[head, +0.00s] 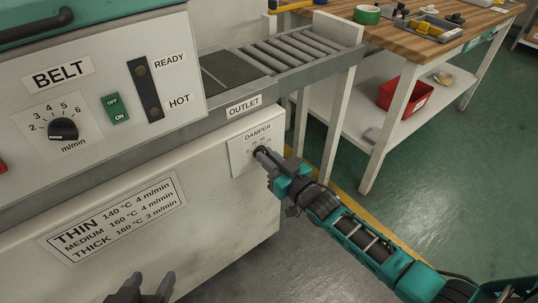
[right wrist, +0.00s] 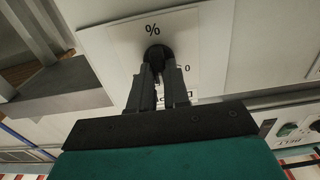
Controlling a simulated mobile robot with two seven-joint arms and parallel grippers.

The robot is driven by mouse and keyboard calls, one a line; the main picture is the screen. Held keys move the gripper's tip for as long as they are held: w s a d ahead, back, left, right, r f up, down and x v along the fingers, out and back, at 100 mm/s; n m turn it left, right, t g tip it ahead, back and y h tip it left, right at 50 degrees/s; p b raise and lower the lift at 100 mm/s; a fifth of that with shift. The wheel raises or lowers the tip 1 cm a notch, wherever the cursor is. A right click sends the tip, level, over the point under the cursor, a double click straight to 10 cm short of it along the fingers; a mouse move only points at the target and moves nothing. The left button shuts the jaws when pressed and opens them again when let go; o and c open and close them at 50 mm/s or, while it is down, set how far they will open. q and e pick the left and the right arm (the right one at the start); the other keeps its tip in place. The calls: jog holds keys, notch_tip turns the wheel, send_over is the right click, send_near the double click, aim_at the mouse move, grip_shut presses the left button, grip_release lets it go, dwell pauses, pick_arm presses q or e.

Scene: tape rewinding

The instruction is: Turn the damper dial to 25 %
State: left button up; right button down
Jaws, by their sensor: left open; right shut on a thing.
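The damper dial is a small black knob on a white plate (head: 246,152) marked DAMPER, on the pale machine front below the OUTLET label. My right gripper (head: 261,155) is shut on the dial, and its fingers hide most of the knob and its scale in the head view. In the right wrist view the black damper dial (right wrist: 157,51) sits between the fingertips, with a % sign and a 0 readable on the plate. The pointer's setting cannot be made out. My left gripper (head: 150,285) is open and empty at the bottom edge, in front of the machine.
The belt dial (head: 63,129), a green switch (head: 116,108) and a READY/HOT lamp panel (head: 146,88) are on the upper panel. A roller outlet (head: 290,50) sticks out above the damper. A wooden-topped table (head: 440,38) stands at the back right. The green floor is clear.

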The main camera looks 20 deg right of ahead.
pick_arm(q)
jog(key=shift+s+a+r+p, duration=0.15)
jog(key=shift+a+r+p, duration=0.05)
jog(key=shift+p, duration=0.15)
pick_arm(e)
jog(key=n, duration=0.3)
jog(key=shift+a+n, duration=0.1)
jog(key=shift+n, duration=0.3)
jog(key=c, duration=1.1)
grip_release()
jog(key=shift+s, duration=0.1)
pick_arm(q)
jog(key=r+p, duration=0.2)
jog(key=p, duration=0.1)
jog(key=shift+s+a+r, duration=0.1)
jog(key=shift+s+a, duration=0.1)
jog(key=shift+a, duration=0.1)
pick_arm(e)
jog(key=v, duration=1.3)
